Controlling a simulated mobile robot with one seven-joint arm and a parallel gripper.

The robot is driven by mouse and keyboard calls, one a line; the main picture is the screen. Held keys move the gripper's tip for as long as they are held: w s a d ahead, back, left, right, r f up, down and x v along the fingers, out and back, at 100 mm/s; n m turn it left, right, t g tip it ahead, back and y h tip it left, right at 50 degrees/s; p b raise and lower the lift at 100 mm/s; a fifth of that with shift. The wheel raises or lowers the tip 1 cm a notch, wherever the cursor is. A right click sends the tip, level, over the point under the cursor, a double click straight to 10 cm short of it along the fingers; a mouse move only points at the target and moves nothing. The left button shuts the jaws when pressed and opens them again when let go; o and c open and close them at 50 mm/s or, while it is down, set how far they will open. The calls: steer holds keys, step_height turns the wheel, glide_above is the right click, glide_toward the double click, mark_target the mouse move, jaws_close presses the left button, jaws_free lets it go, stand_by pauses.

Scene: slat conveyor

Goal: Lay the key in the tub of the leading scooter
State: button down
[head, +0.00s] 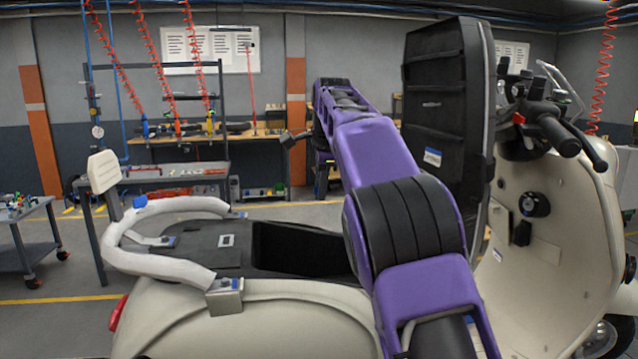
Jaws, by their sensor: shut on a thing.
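A cream scooter (250,318) fills the lower part of the head view, its front to the right. Its black seat (432,118) is swung up. The open dark tub (300,248) lies under it, partly hidden by my purple arm. My arm rises from the bottom right, crosses in front of the tub and seat, and reaches up and away to the left. A small dark piece sticks out beside its far end; I cannot tell what it is. I cannot make out my gripper, and the key does not show.
The raised seat and handlebar (560,135) stand close right of my arm. A pale padded rear rail (165,268) surrounds the left of the opening. Benches (160,175) and a cart (30,235) stand behind, with red coiled hoses hanging above. Floor is free between.

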step_height(320, 180, down, 26)
steer(key=shift+r, duration=0.1)
stand_by(1.4)
steer(key=c, duration=0.9)
jaws_free()
steer(key=shift+o, duration=0.2)
steer(key=v, duration=1.7)
steer(key=shift+r, duration=0.2)
